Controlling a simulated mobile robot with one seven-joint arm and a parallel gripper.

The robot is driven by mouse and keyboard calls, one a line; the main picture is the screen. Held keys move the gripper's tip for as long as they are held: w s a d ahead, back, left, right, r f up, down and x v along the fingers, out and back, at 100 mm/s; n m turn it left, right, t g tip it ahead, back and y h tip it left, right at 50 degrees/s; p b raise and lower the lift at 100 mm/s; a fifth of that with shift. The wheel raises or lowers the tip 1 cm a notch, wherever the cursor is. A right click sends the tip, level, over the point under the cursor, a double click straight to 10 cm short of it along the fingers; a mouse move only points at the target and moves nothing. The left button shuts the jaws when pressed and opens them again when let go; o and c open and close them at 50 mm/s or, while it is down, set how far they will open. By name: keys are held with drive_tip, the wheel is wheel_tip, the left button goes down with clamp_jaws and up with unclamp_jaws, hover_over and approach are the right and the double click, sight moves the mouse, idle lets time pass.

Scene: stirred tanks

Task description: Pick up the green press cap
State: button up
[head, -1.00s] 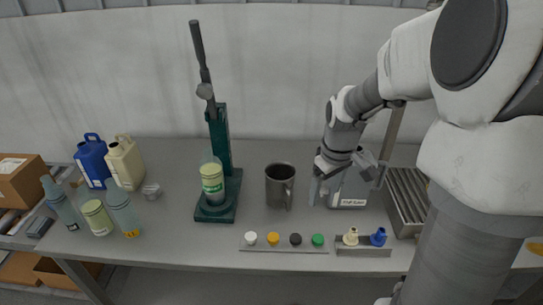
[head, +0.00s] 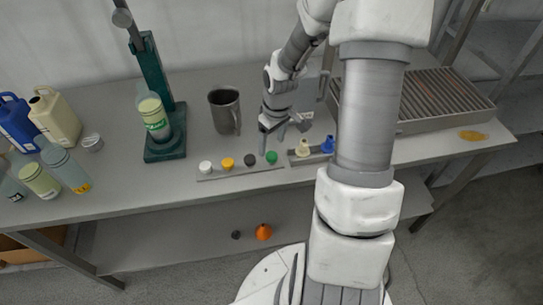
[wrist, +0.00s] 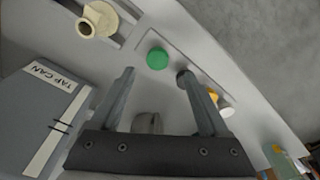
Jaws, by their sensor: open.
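The green press cap (head: 271,157) is the rightmost of a row of caps on a thin grey strip (head: 240,171) near the front edge of the bench. It also shows whole in the wrist view (wrist: 157,58), just beyond and between my fingertips. My gripper (head: 272,143) is open and empty, pointing down close above and behind the green cap. In the wrist view my two fingers (wrist: 156,74) are spread apart, with nothing between them. I cannot see any contact with the cap.
A black cap (head: 250,159), a yellow cap (head: 227,163) and a white cap (head: 206,167) sit left of the green one. A holder with a cream piece (head: 304,147) and a blue piece (head: 328,144) is on its right. A steel mug (head: 224,110) and green press (head: 165,145) stand behind.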

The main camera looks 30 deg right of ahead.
sight(272, 155)
drive_tip(key=f, duration=0.5)
drive_tip(key=shift+w+d, duration=0.15)
drive_tip(key=shift+w, duration=0.1)
clamp_jaws()
